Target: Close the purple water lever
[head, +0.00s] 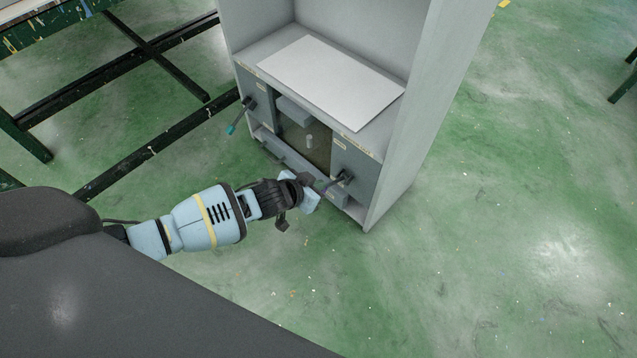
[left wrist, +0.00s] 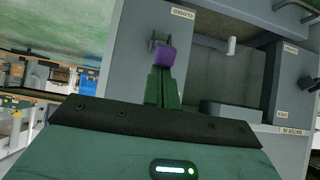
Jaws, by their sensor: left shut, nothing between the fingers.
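The purple water lever shows in the left wrist view as a purple tip (left wrist: 165,55) on a dark stem, close to a label that appears to read CLOSED. In the head view its dark arm (head: 343,178) sits on the right front panel of the grey cabinet, and its purple tip is hidden by my gripper. My left gripper (head: 316,184) is at this lever. In the left wrist view its green fingers (left wrist: 163,88) are shut and empty, right up against or just short of the purple tip; I cannot tell if they touch. My right gripper is not in view.
The grey cabinet (head: 405,140) has a white board (head: 330,80) on its shelf. A second lever with a teal tip (head: 231,129) is on its left panel. A dark green metal frame (head: 150,150) stands at left.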

